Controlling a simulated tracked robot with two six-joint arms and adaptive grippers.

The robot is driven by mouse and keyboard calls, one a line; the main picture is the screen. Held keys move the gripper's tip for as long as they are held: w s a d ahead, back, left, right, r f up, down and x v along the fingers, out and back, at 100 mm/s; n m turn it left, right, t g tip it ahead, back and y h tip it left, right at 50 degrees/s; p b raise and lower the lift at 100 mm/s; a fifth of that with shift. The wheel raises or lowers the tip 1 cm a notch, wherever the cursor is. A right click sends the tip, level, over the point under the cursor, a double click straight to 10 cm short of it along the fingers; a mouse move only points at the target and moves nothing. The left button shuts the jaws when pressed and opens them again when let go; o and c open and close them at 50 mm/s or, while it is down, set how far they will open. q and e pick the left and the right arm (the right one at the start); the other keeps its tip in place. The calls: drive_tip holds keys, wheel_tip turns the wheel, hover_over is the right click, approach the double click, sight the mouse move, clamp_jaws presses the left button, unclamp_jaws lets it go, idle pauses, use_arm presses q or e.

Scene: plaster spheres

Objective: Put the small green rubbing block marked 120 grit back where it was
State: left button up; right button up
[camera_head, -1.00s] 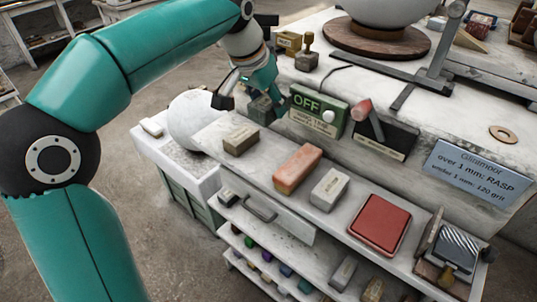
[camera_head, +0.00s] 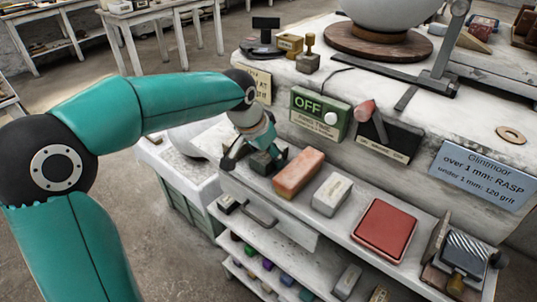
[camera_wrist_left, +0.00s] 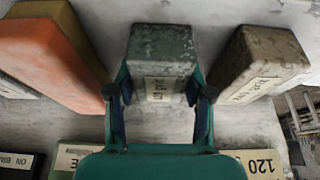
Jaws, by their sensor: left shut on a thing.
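My left gripper (camera_head: 256,158) is shut on a small grey-green block (camera_head: 262,163) at the left part of the upper shelf, beside the orange block. In the left wrist view the same block (camera_wrist_left: 162,52) sits between the two fingers (camera_wrist_left: 160,97). In the head view the gripper hides the olive-brown block. I cannot tell whether the held block touches the shelf. My right gripper is not in view.
The orange block (camera_head: 298,173), a whitish block (camera_head: 332,194) and a red pad (camera_head: 383,229) lie along the shelf (camera_head: 345,226).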

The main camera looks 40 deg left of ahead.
use_arm(q)
drive_tip(key=o, duration=1.3)
drive_tip(key=shift+o, duration=0.2)
drive_tip(key=shift+r, duration=0.1)
drive_tip(key=p+v, duration=0.1)
drive_tip(key=v, duration=1.1)
drive_tip(key=shift+s, duration=0.1)
